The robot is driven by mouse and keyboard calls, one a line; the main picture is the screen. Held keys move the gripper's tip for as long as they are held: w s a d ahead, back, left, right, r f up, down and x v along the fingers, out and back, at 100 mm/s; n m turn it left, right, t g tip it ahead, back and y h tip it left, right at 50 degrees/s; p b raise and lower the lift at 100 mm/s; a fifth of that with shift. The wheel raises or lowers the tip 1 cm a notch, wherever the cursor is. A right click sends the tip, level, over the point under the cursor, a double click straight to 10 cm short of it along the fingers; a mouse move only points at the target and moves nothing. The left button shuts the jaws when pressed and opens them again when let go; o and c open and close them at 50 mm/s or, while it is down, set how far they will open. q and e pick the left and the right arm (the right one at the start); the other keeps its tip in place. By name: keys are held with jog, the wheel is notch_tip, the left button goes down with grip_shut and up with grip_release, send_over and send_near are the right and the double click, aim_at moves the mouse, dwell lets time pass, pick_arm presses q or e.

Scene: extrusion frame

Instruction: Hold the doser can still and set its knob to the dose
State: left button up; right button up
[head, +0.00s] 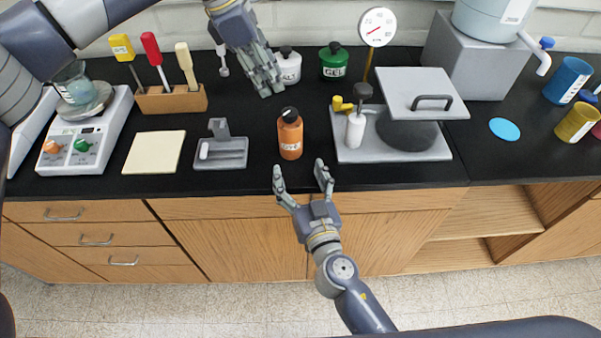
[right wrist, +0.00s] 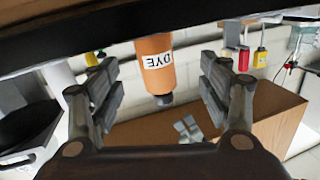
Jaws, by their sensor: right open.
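An orange can (head: 290,139) with a dark knob-like top stands upright near the front of the black bench. In the right wrist view it appears upside down, and its label reads DYE (right wrist: 160,62). The dose setting is too small to read. My right gripper (head: 302,172) is open and empty just in front of the can. In the right wrist view, its fingers (right wrist: 165,85) lie to either side of the can, apart from it. My left gripper (head: 268,88) is above the bench, behind and left of the can, with fingers pointing down. Its finger gap is unclear.
A white jar (head: 288,68) stands beside my left gripper; a green jar (head: 334,64) is right of it. A grey stand (head: 222,152) lies left of the can. A press plate with a white bottle (head: 355,130) is on the right. The bench's front edge is close.

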aim_at(291, 140)
jog(key=shift+w+d+f+n+h, duration=0.1)
jog(key=shift+w+n+h, duration=0.15)
jog(key=shift+n+h, duration=0.05)
jog(key=shift+w+f, duration=0.1)
jog(key=shift+w, duration=0.2)
jog(key=x, duration=1)
jog(key=shift+w+r, duration=0.2)
jog(key=shift+d, duration=0.1)
